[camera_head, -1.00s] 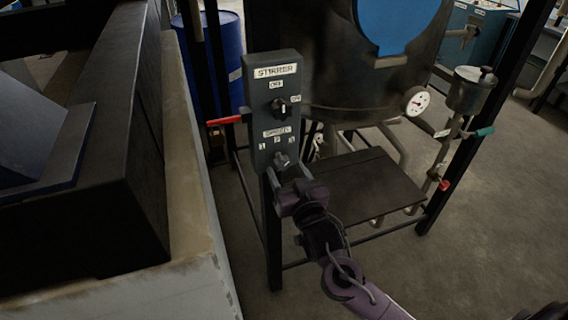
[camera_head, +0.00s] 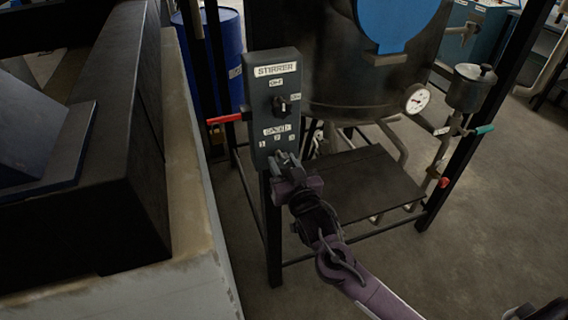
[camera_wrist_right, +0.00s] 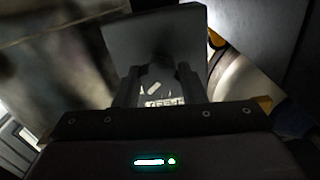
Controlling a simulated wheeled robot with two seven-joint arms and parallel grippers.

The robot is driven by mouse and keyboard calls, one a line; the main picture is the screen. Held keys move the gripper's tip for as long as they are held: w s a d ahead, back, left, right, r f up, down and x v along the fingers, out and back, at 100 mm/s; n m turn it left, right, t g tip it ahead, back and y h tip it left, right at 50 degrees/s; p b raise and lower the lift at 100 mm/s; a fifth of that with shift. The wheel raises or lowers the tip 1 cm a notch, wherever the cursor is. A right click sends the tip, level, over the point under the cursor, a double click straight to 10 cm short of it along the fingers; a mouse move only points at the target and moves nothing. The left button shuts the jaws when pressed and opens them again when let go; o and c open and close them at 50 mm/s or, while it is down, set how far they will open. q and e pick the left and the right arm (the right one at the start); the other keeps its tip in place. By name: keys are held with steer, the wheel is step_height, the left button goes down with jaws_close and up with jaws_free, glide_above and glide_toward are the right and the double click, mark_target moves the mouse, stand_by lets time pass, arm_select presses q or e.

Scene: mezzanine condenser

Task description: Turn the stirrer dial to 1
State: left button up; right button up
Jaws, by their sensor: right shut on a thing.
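The grey stirrer box (camera_head: 271,105) stands upright on a post. It has an upper switch knob (camera_head: 280,105) and below it a speed label (camera_head: 277,131) over the marks 1, 2 and 3. My right gripper (camera_head: 284,160) is at the lower face, where the stirrer dial sits, and is shut on the dial. The fingers hide the dial in the head view, so I cannot tell its pointer direction. In the right wrist view the two fingers (camera_wrist_right: 160,85) frame pale, blurred labels on the box face.
A red lever (camera_head: 224,119) sticks out left of the box. A dark tank (camera_head: 345,60) with a gauge (camera_head: 416,98) stands behind it, and a dark platform (camera_head: 365,185) lies to the right. A pale ledge (camera_head: 195,200) runs along the left.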

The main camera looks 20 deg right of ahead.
steer(key=n+p, duration=0.1)
steer(key=n, duration=0.1)
steer(key=n+p, duration=0.1)
steer(key=shift+r+n, duration=0.2)
steer(key=shift+n, duration=0.2)
steer(key=n+p, duration=0.3)
steer(key=n, duration=0.2)
steer(key=n+p, duration=0.3)
steer(key=n, duration=0.2)
steer(key=shift+n, duration=0.4)
steer(key=n+p, duration=0.2)
steer(key=n, duration=0.3)
steer(key=shift+f, duration=0.15)
steer(key=shift+n+p, duration=0.3)
steer(key=o, duration=1)
